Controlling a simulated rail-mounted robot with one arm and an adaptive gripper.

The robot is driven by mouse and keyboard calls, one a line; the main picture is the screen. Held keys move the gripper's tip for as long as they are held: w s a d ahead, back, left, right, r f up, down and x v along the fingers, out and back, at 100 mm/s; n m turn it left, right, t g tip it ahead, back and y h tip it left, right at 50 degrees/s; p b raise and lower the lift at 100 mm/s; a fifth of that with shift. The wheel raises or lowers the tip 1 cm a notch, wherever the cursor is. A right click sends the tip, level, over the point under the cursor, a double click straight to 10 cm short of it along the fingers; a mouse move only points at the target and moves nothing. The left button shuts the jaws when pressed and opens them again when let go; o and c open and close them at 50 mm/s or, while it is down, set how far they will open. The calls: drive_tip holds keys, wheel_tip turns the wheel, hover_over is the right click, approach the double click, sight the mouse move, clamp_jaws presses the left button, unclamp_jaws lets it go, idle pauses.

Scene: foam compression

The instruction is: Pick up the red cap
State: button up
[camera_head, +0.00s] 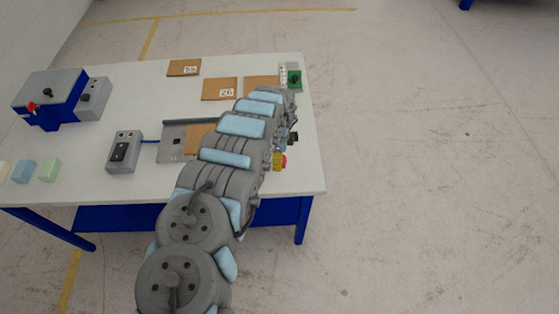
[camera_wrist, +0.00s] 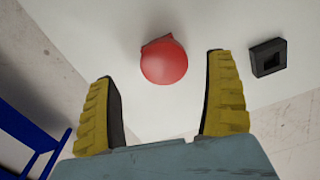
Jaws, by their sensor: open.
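The red cap (camera_wrist: 163,62) is a round red piece with a small angular part at its far edge. In the wrist view it lies on the white table, upper middle, between and beyond my fingertips. In the head view a small red part (camera_head: 284,160) shows beside my arm near the table's right edge. My gripper (camera_wrist: 161,80) is open, its two yellow ridged fingers apart with nothing between them. In the head view a bit of yellow finger (camera_head: 277,161) shows next to the red; my arm hides most of the gripper.
A black square piece with a hole (camera_wrist: 268,57) lies right of the cap. The white table (camera_head: 60,105) also bears a blue and grey machine (camera_head: 50,95), a grey control box (camera_head: 124,152), brown numbered plates (camera_head: 219,89) and coloured blocks (camera_head: 48,170). The table's edge is close to my gripper.

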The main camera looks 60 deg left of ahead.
drive_tip(key=shift+w+a+f, duration=0.1)
drive_tip(key=shift+a+f, duration=0.05)
drive_tip(key=shift+f, duration=0.1)
drive_tip(key=shift+a+f+b, duration=0.1)
drive_tip(key=shift+f+b, duration=0.3)
drive_tip(key=shift+f, duration=1.05)
drive_tip(key=c, duration=1.3)
drive_tip(key=shift+r, duration=0.1)
